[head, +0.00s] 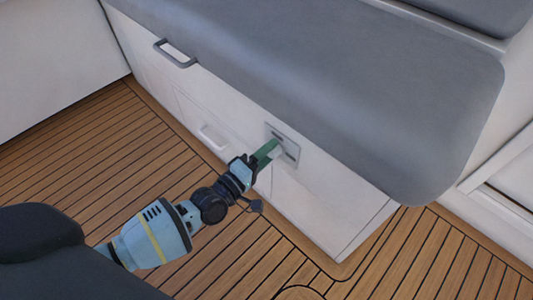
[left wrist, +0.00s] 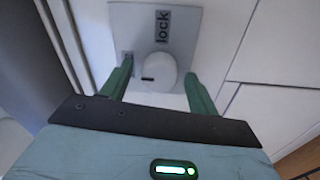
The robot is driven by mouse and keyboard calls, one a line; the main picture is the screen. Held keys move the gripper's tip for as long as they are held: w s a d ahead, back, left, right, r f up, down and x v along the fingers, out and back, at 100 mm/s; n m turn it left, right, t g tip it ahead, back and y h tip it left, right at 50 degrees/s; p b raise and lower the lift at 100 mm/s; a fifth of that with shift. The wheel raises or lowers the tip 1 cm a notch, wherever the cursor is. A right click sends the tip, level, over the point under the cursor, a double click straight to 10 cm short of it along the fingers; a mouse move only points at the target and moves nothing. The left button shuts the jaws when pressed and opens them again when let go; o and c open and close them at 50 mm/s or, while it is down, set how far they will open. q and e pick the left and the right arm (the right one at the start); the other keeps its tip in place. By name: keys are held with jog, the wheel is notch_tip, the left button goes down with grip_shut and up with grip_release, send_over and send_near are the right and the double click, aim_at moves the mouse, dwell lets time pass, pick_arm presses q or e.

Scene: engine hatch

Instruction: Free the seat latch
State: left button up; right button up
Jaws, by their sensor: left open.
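The seat latch is a grey plate (left wrist: 185,25) marked "lock" with a round white knob (left wrist: 154,72) that has a short dark mark. In the head view the latch plate (head: 290,140) sits on the white front of the seat box, just under the cushion. My left gripper (head: 275,148) reaches the plate from the lower left. In the left wrist view its two green fingers (left wrist: 158,80) are open, one on each side of the knob. I cannot tell whether they touch it. My right gripper is not in view.
A grey cushion (head: 330,80) overhangs the white seat box (head: 335,205). A dark handle (head: 175,53) is at its upper left and a white drawer handle (head: 213,137) lies left of the latch. The wooden deck (head: 100,150) in front is clear.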

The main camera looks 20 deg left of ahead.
pick_arm(q)
jog(key=p+v, duration=0.2)
jog(key=v, duration=0.5)
jog(key=shift+s, duration=0.35)
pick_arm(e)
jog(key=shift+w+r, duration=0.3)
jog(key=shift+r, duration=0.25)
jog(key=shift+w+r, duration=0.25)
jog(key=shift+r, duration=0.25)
pick_arm(q)
jog(key=shift+a, duration=0.1)
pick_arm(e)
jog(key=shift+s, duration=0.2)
